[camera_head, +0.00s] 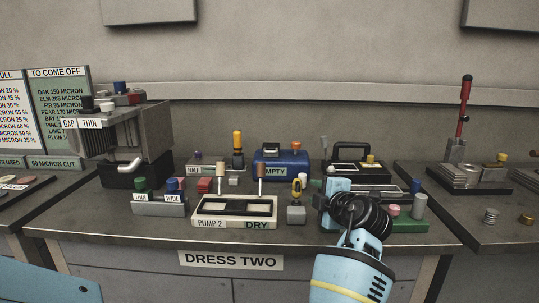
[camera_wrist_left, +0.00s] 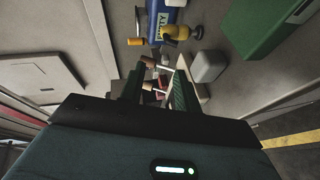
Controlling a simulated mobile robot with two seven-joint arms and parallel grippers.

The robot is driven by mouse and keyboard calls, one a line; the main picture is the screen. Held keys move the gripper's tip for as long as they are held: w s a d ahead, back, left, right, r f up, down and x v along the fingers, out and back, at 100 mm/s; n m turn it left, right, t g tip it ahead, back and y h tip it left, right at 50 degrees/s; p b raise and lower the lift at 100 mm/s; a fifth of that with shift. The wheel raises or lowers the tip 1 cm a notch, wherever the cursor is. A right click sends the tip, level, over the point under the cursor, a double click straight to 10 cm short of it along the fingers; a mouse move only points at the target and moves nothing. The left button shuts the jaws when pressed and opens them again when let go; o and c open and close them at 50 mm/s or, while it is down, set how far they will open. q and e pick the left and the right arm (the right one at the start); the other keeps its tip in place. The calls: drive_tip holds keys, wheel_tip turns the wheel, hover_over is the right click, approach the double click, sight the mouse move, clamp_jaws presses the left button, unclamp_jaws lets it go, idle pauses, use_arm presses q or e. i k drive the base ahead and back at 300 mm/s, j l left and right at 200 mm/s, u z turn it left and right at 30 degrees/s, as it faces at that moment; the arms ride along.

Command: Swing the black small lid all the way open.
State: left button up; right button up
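A black box (camera_head: 352,173) with an arched black frame or handle on top stands at the back of the bench, right of the blue box marked EMPTY. It is the likeliest place for the black small lid, but I cannot make out the lid's edge or angle. My left gripper (camera_head: 325,204) is in front of and below the box, beside a small grey block. In the left wrist view its two dark green fingers (camera_wrist_left: 156,90) are apart, with nothing clearly held between them. My right gripper is not in view.
The PUMP 2 DRY panel (camera_head: 235,222) lies left of the gripper. A grey block (camera_head: 296,215) with a yellow knob is close by. The blue box (camera_head: 281,164) is behind. A green base (camera_head: 410,226) with pegs is at right. Clear bench lies along the front.

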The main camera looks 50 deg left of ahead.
sight(275, 146)
drive_tip(key=i+j, duration=0.1)
drive_tip(key=j, duration=1.05)
drive_tip(key=i+j, duration=0.15)
drive_tip(key=j, duration=0.45)
